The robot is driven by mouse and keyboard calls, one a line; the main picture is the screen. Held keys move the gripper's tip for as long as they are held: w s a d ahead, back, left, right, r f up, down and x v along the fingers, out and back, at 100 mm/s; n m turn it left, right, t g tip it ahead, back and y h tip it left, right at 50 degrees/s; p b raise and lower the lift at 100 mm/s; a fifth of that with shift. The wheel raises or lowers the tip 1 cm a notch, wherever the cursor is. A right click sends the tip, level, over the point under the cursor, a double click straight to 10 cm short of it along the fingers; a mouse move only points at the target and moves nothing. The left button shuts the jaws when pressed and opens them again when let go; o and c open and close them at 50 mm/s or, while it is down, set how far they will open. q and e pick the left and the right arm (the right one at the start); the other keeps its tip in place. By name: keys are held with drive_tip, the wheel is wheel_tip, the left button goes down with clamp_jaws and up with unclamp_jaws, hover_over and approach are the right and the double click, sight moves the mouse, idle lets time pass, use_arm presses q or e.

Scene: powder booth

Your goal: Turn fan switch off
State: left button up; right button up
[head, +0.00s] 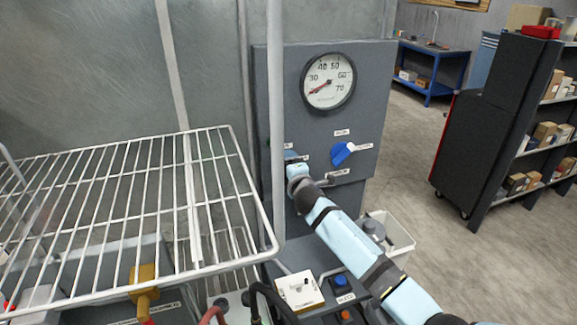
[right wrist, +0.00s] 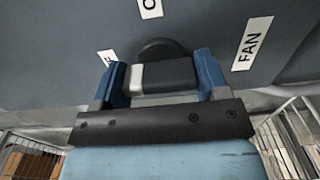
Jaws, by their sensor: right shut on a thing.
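The fan switch (right wrist: 175,72) is a dark knob with a white end, seen in the right wrist view on a grey panel. A FAN label (right wrist: 252,43) is on its right. My right gripper (right wrist: 163,82) has its two blue fingers on either side of the handle and is shut on it. The white end lies toward the left finger, on the side of a partly hidden label showing an F (right wrist: 107,58). In the head view my right gripper (head: 294,163) is at the panel (head: 270,105) and hides the switch. My left gripper is not in view.
A second switch, blue with a white tip (head: 343,152), is to the right, below a round gauge (head: 328,81). A white wire rack (head: 130,205) and an upright post (head: 276,120) stand close on the left. A white bin (head: 398,238) is beyond my arm.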

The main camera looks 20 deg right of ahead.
idle(0.3)
drive_tip(key=o, duration=0.9)
drive_tip(key=shift+o, duration=0.2)
drive_tip(key=s+b, duration=0.2)
drive_tip(key=s, duration=1.1)
drive_tip(key=shift+s+d, duration=0.25)
drive_tip(key=shift+s, duration=0.15)
